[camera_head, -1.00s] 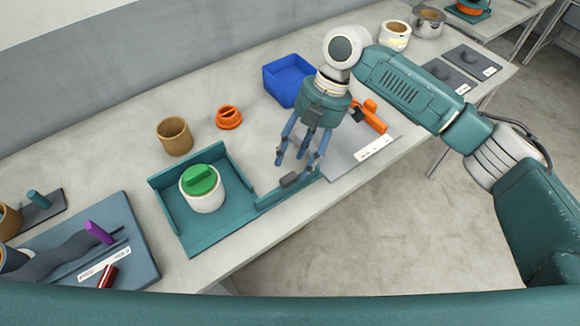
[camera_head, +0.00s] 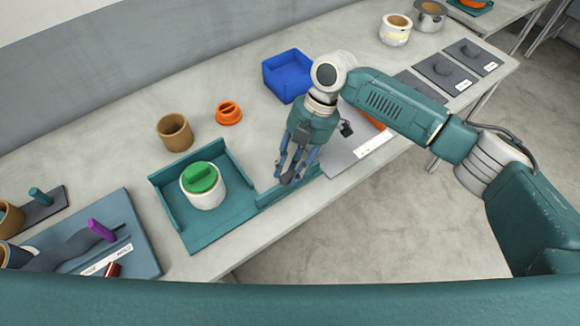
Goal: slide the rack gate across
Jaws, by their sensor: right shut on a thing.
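The teal rack (camera_head: 228,218) stands on the table with raised walls at its left and back. A white canister (camera_head: 208,198) with a green lid (camera_head: 201,178) sits upright in it. The rack's gate (camera_head: 272,198) is a low teal panel at the right of the rack, along the table's front side, and stretches out past the rack's right edge. My right gripper (camera_head: 288,178) points down and is shut on the gate's dark handle, which its fingers largely hide. My left gripper is not in view.
A blue bin (camera_head: 288,78), an orange lid (camera_head: 228,113) and a brown pot (camera_head: 174,133) stand behind. A grey board (camera_head: 345,152) with an orange item, partly hidden by my arm, lies to the right. A blue-grey board (camera_head: 135,240) with a purple handle lies left.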

